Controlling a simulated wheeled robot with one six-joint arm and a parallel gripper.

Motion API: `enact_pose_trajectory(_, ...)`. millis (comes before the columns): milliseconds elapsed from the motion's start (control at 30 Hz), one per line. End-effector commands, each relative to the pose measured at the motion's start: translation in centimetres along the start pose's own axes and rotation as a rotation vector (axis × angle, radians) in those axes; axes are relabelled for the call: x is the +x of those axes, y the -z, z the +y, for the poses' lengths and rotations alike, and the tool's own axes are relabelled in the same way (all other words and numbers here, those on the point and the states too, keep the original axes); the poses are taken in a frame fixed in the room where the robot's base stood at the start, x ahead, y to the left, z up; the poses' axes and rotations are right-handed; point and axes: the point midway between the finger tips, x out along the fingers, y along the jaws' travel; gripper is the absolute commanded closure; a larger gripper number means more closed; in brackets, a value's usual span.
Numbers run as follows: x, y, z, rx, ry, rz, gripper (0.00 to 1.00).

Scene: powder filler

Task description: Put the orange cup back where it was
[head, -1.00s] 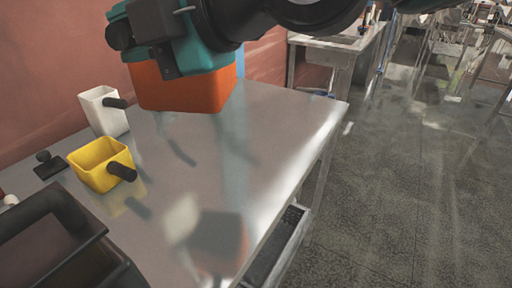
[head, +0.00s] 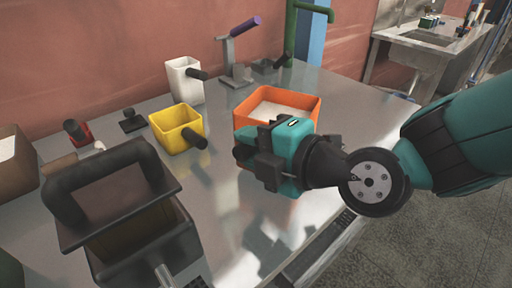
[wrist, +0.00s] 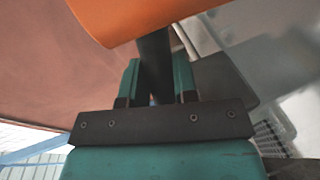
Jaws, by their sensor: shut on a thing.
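The orange cup (head: 309,109) is a square, open-topped cup with white material inside, upright in the head view. Its front side is partly hidden behind my gripper (head: 262,148). In the wrist view the orange wall (wrist: 140,18) fills the top, and a dark handle (wrist: 154,60) runs down from it between my gripper's fingers (wrist: 155,88). My gripper is shut on that handle. The gripper's reflection lies well below it, so it seems held above the table; the cup's underside is hidden.
A yellow cup (head: 170,129) and a white cup (head: 183,82) stand on the metal table (head: 225,215) to the left. A black-handled lid (head: 120,205) sits on a bin at front left. A purple-handled stand (head: 232,55) and green post (head: 291,30) are behind. The table's right front is clear.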

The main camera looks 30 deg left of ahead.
Motion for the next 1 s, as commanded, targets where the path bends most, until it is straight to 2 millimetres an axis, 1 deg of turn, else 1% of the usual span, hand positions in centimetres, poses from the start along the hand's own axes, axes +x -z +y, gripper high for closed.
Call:
enact_pose_trajectory(33,0.20,-0.10,-0.79,0.003,0.002,0.000,0.99)
enact_pose_trajectory(100,0.32,-0.16,-1.24,0.000,-0.001,-0.001,0.99)
enact_pose_trajectory(533,0.44,-0.18,-1.68,-0.002,-0.003,0.000,0.99)
enact_pose_trajectory(567,0.42,-0.17,-1.70,-0.001,-0.002,0.000,0.71)
enact_pose_trajectory(600,0.40,-0.16,-1.60,-0.001,-0.001,0.000,0.61)
enact_pose_trajectory(667,0.40,-0.16,-1.60,0.000,-0.001,0.000,0.48)
enact_pose_trajectory(1000,0.40,-0.16,-1.60,0.000,-0.001,0.000,0.47)
